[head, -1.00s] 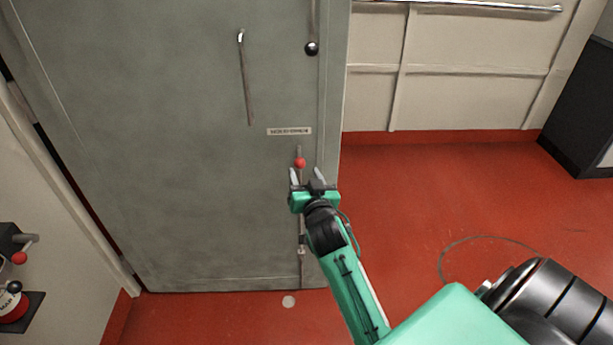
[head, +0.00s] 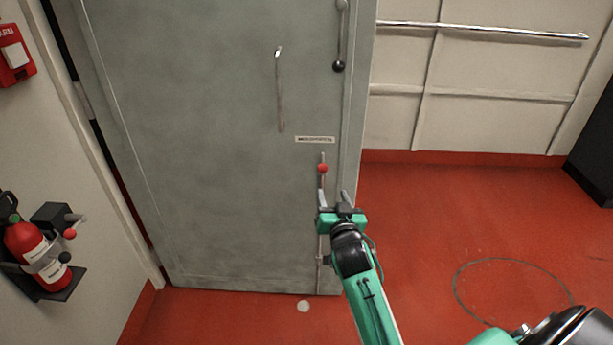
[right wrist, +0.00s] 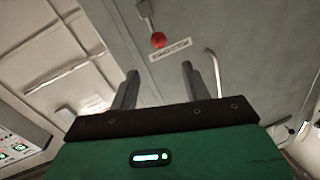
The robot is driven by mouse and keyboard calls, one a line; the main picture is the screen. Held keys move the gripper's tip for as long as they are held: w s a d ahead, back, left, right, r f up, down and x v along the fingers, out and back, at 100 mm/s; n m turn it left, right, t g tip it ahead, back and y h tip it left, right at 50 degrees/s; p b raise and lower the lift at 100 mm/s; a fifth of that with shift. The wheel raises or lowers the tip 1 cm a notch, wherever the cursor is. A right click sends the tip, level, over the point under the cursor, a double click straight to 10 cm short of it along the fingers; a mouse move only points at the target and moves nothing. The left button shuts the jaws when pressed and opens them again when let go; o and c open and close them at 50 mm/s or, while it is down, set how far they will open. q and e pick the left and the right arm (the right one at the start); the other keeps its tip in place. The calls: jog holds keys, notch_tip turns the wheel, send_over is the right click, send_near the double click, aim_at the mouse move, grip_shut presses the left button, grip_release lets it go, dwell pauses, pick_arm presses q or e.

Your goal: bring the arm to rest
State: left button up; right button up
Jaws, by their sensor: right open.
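My right gripper (head: 333,197) is open and empty. It is in front of the lower right part of a grey door (head: 210,150), just below a red knob (head: 323,168). In the right wrist view the two fingers (right wrist: 160,85) stand apart with nothing between them. The red knob (right wrist: 158,40) shows beyond the fingertips there, apart from them. My right arm reaches in from the lower right of the head view. My left gripper is not in view.
A label plate (head: 315,139), a long handle (head: 280,90) and a black-knobbed lever (head: 339,66) are on the door. A fire extinguisher (head: 35,250) hangs on the left wall. A rail (head: 480,30) runs along the back wall. Red floor (head: 430,220) at the right is open.

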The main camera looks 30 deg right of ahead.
jog(key=shift+f, duration=0.1)
